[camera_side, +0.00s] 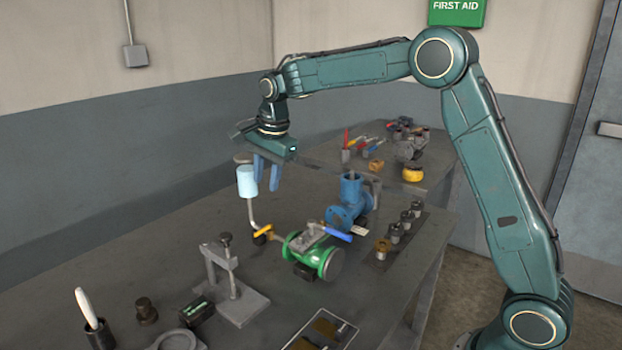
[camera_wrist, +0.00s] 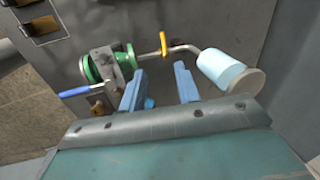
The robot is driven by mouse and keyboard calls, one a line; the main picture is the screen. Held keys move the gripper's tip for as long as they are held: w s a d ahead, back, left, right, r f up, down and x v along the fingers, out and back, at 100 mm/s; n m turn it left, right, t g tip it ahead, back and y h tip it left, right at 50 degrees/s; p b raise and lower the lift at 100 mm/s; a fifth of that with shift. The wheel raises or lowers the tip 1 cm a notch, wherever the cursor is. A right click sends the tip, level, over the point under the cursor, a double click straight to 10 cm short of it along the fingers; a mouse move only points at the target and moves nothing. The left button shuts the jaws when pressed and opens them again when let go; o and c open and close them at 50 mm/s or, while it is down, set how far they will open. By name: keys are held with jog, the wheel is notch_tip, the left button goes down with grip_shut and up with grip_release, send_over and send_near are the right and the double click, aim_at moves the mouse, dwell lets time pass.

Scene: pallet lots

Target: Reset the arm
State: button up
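My gripper (camera_side: 267,174) hangs above the bench, its two blue fingers pointing down. In the wrist view my gripper (camera_wrist: 160,90) has its fingers apart with nothing between them. My arm reaches from the right across the bench. A light-blue cylinder (camera_side: 247,181) on a bent metal pipe stands beside the fingers in the side view. It also shows to the right of the fingers in the wrist view (camera_wrist: 221,68). The pipe runs to a green valve body (camera_side: 316,256) with a blue lever, and a yellow handle sits on the pipe.
A blue valve body (camera_side: 349,204) stands behind the green one. A grey press stand (camera_side: 235,299), a brush in a cup (camera_side: 98,332) and a tray (camera_side: 321,332) occupy the near bench. Several small fittings stand along the right edge. Further back are tools and a yellow roll (camera_side: 412,173).

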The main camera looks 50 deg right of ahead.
jog(key=s+a+r+n+t, duration=0.1)
jog(key=s+r+n, duration=0.25)
jog(key=s, duration=0.55)
jog(key=s+r+n+t, duration=0.1)
jog(key=s+r+n, duration=0.1)
jog(key=s+n, duration=0.45)
jog(key=s+a+r+n, duration=0.1)
jog(key=s+r+n, duration=0.15)
jog(key=s, duration=0.85)
jog(key=s+f+n+t, duration=0.1)
jog(key=s+f+n, duration=0.3)
jog(key=s, duration=0.5)
jog(key=shift+s+a+n, duration=0.2)
jog(key=shift+s+n, duration=0.15)
jog(key=shift+s, duration=0.05)
jog(key=shift+o, duration=0.6)
jog(key=shift+f, duration=0.1)
jog(key=shift+w, duration=0.1)
